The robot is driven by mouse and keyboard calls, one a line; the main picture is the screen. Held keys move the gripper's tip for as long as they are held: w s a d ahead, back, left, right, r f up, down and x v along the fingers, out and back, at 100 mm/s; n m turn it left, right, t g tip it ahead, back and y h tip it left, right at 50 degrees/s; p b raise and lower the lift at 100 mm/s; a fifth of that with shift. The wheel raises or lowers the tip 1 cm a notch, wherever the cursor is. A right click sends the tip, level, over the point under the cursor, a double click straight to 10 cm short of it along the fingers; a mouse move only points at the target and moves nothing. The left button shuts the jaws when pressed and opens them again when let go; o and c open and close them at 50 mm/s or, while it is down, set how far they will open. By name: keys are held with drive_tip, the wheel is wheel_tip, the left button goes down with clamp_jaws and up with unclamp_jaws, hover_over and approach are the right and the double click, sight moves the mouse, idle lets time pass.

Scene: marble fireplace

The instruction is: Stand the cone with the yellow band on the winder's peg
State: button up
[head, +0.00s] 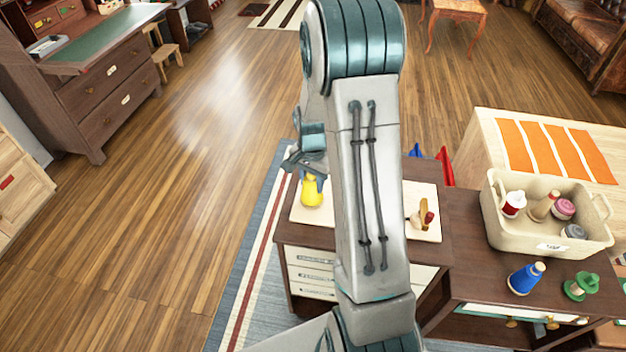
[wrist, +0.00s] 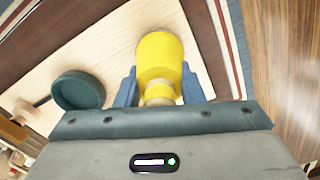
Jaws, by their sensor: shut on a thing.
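A yellow cone (head: 312,193) with a pale nose is in my gripper (head: 314,178). In the wrist view the yellow cone (wrist: 160,55) sits between the two blue-grey fingers of my gripper (wrist: 160,90), which are shut on its narrow end. A yellowish band shows near that end. The cone is over the left part of a pale board (head: 300,212); I cannot tell whether it touches the board. A dark teal round part (wrist: 78,91) with a dark rod, perhaps of the winder, lies left of the cone in the wrist view. My arm hides the board's middle in the head view; I cannot make out the peg.
A wooden-and-red item (head: 426,215) is at the board's right end. A beige bin (head: 550,235) holds several spools and cones. Open wooden floor (head: 200,180) lies to the left.

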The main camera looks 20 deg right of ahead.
drive_tip(key=o, duration=1.1)
wheel_tip(320, 180, up, 14)
drive_tip(key=shift+f, duration=0.1)
